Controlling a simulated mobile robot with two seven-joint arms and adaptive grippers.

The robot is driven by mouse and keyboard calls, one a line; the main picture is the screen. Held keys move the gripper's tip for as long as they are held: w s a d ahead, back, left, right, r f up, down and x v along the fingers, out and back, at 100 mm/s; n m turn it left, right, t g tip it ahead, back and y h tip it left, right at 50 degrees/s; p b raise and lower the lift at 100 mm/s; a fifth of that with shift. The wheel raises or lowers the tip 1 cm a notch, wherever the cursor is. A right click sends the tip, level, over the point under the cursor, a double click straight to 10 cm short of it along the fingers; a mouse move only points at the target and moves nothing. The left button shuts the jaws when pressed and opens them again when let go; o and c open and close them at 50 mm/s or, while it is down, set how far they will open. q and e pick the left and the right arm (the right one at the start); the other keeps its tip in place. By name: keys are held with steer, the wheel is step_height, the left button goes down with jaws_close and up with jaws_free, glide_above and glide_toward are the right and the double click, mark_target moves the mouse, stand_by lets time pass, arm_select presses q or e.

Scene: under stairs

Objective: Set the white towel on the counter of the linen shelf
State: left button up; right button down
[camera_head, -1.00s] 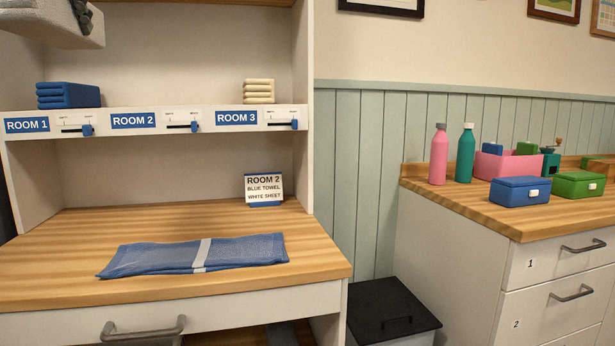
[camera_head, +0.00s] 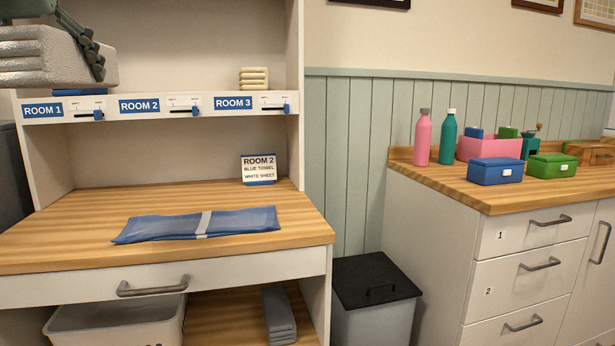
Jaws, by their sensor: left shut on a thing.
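The white towel (camera_head: 42,64), folded in layers and greyish in the shade, is at the upper left, close to the camera. My left gripper (camera_head: 84,46) is shut on it and holds it up in front of the shelf, partly cut off by the picture edge. The linen shelf's wooden counter (camera_head: 70,240) is below and to the right of the towel. A flat blue towel (camera_head: 165,228) with a white stripe lies on the counter. My right gripper is not in view.
A Room 2 card (camera_head: 258,168) stands at the counter's back right. Below are a pale bin (camera_head: 120,325) and a grey folded stack (camera_head: 278,315). A lidded bin (camera_head: 372,285) stands right of the shelf. The counter around the blue towel is clear.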

arm_select(q)
steer(key=s+d+f, duration=0.3)
steer(key=d+f, duration=0.3)
steer(key=f, duration=0.9)
steer(key=s+d+f+m+h, duration=0.1)
steer(key=s+d+f, duration=0.3)
steer(key=f, duration=1.2)
steer(key=s+d+f+m+h, duration=0.1)
steer(key=s+d+f, duration=0.2)
steer(key=d+f, duration=0.6)
step_height(320, 180, down, 7)
steer(key=shift+s+d+r, duration=0.1)
steer(key=shift+s+d, duration=0.05)
steer(key=shift+s, duration=0.05)
